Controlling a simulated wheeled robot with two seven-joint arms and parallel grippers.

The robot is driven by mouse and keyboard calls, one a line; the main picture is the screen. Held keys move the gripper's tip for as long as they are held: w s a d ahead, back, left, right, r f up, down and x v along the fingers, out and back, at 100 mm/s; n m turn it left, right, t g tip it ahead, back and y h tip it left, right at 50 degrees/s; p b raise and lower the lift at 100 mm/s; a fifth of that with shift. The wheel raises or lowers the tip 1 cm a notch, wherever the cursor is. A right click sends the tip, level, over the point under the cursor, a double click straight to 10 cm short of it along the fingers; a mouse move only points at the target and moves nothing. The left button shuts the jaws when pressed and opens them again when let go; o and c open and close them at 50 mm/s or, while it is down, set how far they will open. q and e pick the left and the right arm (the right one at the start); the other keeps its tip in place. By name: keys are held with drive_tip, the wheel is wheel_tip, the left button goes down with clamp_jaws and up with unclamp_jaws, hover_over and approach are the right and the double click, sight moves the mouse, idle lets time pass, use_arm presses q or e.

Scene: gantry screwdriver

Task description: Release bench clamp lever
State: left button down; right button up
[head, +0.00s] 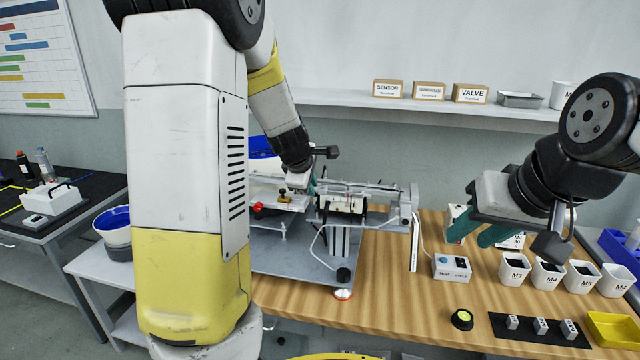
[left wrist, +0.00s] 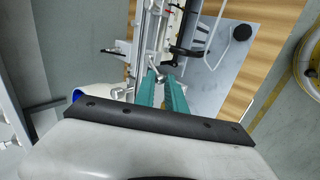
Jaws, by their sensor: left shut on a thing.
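My left gripper (head: 313,187) reaches the back of the metal bench fixture (head: 343,205), partly hidden by its own wrist. In the left wrist view its teal fingers (left wrist: 161,82) are close together on a small silver part (left wrist: 161,73) at the fixture's side. This part may be the clamp lever, but I cannot tell for sure. A red knob (head: 258,207) shows on the fixture's left part, apart from the fingers. My right gripper (head: 480,236) hangs above the right part of the bench with its teal fingers apart and nothing visible between them.
The wooden bench (head: 400,290) is clear at front centre. A control box (head: 452,267) and several white labelled cups (head: 514,271) stand to the right.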

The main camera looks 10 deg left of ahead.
use_arm(q)
drive_tip(key=shift+s+d+n+y, duration=0.1)
drive_tip(key=shift+d+n+y, duration=0.45)
drive_tip(key=shift+n, duration=0.35)
drive_tip(key=shift+s+d+n+y, duration=0.1)
drive_tip(key=shift+d+n+y, duration=0.25)
drive_tip(key=shift+n+y, duration=0.45)
drive_tip(key=shift+d+n, duration=0.1)
drive_tip(key=shift+n, duration=0.3)
drive_tip(key=c, duration=1.4)
unclamp_jaws()
drive_tip(key=shift+v, duration=3.85)
